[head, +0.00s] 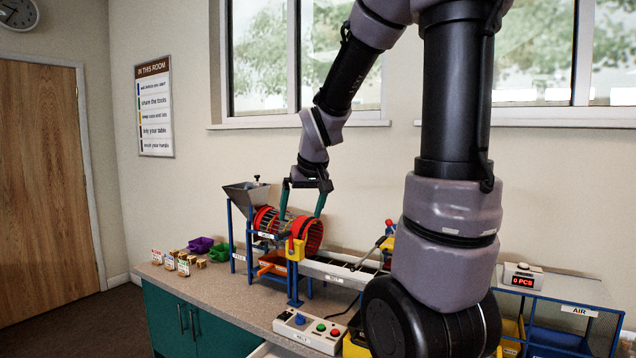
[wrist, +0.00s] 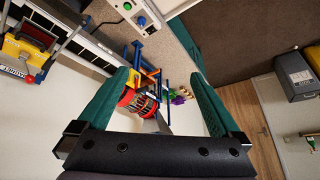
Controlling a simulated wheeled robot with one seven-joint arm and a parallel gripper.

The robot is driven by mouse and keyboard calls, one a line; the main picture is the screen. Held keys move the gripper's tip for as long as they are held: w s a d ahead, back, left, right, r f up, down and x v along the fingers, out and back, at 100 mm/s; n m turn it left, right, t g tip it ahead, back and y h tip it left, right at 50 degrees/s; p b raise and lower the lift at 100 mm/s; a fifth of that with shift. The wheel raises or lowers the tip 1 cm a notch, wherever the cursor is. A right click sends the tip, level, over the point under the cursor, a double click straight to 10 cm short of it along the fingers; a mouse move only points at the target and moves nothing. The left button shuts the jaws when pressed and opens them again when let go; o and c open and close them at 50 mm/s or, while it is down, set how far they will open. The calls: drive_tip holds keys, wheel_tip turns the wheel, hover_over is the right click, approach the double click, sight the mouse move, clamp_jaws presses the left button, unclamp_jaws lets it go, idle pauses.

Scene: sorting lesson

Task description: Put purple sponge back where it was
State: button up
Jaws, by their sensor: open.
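My gripper (head: 301,213) has two green fingers pointing down, spread wide apart, with nothing seen between them. In the head view it is at the red-ringed drum (head: 313,236) of the sorting machine, and I cannot tell how far above or behind it is. In the wrist view my gripper (wrist: 158,76) is open, with the drum (wrist: 136,104) beyond the fingers. A small purple object (head: 200,245) is on the left part of the counter, and it shows small in the wrist view (wrist: 178,101). It looks like a tray; I cannot make out a purple sponge for certain.
A green tray (head: 220,252) and small labelled blocks (head: 183,267) stand on the counter (head: 222,285). My arm hides part of the right side.

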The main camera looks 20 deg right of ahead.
drive_tip(key=s+a+r+m+y, duration=0.1)
drive_tip(key=s+r, duration=0.3)
drive_tip(key=s, duration=0.4)
drive_tip(key=s+a+r+m+t+y, duration=0.1)
drive_tip(key=s+a+r+m, duration=0.1)
drive_tip(key=s+r, duration=0.3)
drive_tip(key=s, duration=0.4)
drive_tip(key=shift+s+r, duration=0.15)
drive_tip(key=shift+r, duration=0.15)
